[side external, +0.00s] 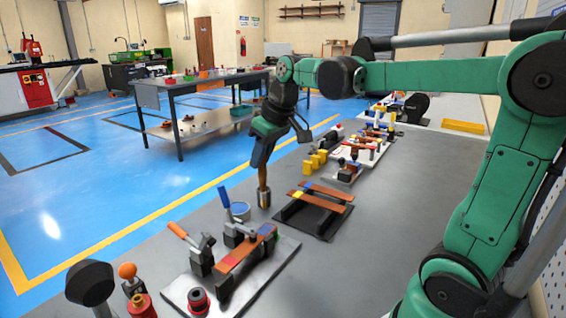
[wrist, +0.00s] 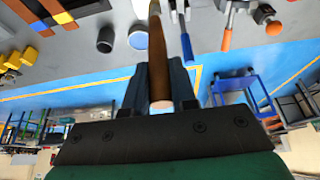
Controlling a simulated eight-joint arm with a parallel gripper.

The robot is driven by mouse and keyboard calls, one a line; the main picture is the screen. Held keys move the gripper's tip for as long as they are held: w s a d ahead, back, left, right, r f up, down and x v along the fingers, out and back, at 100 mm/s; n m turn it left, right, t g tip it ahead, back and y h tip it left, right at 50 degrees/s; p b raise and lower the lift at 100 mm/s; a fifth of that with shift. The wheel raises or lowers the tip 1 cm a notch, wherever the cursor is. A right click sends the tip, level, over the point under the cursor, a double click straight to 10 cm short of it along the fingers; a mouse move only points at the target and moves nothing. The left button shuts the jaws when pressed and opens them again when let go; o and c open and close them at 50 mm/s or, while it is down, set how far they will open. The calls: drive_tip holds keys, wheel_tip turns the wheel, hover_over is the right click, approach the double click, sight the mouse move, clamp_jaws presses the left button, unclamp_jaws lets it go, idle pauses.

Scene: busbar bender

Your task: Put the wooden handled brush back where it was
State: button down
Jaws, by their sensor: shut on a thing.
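The wooden handled brush (side external: 262,176) hangs upright below my gripper (side external: 259,158), its brown handle up and a grey metal-looking head down. In the wrist view, the brown handle (wrist: 157,45) runs between the two dark fingers of my gripper (wrist: 160,75), which are shut on it. The brush head is low over the grey bench (side external: 400,200); I cannot tell whether it touches. A blue-grey round cup (side external: 240,209) stands left of the brush head, and in the wrist view a round cup (wrist: 138,37) shows beside the handle.
A bending fixture with levers (side external: 235,255) stands at front left on a pale plate. A dark stand with copper bars (side external: 320,204) lies right of the brush. Yellow blocks (side external: 315,162) and more tools stand behind. Bare bench lies to the right.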

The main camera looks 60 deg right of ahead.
drive_tip(key=shift+d, duration=0.1)
drive_tip(key=w+d+f+m, duration=0.2)
drive_tip(key=w+d, duration=0.8)
drive_tip(key=d, duration=0.3)
wheel_tip(320, 180, down, 8)
drive_tip(key=shift+w+d+h, duration=0.15)
drive_tip(key=shift+w+h, duration=0.1)
drive_tip(key=shift+h, duration=0.15)
drive_tip(key=shift+f, duration=0.25)
drive_tip(key=c, duration=0.7)
unclamp_jaws()
